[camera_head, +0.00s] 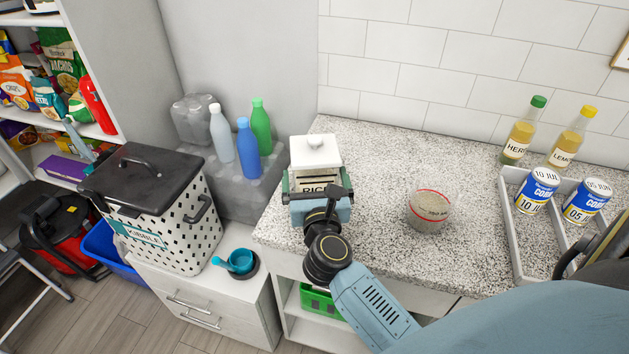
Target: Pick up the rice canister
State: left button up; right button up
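The rice canister (315,155) is white and square with a knobbed lid and a "RICE" label, near the left end of the speckled counter. My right gripper (317,181) is in front of it, with one finger at each side of its body. The fingers are spread about as wide as the canister; whether they press on it cannot be told. The gripper hides the canister's lower part and base, so I cannot tell whether it rests on the counter. My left gripper is not in view.
A round tub (430,211) with a red-rimmed top stands right of the canister on the counter (385,165). A grey tray (512,228) with cans is further right, near two bottles (523,135). Left, beyond the counter's edge, are bottles (247,150) and a kibble bin (160,215).

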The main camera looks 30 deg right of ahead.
jog(key=shift+x, duration=0.9)
jog(key=shift+c, duration=0.3)
jog(key=c, duration=1.7)
jog(key=shift+r, duration=0.1)
jog(key=shift+c, duration=0.6)
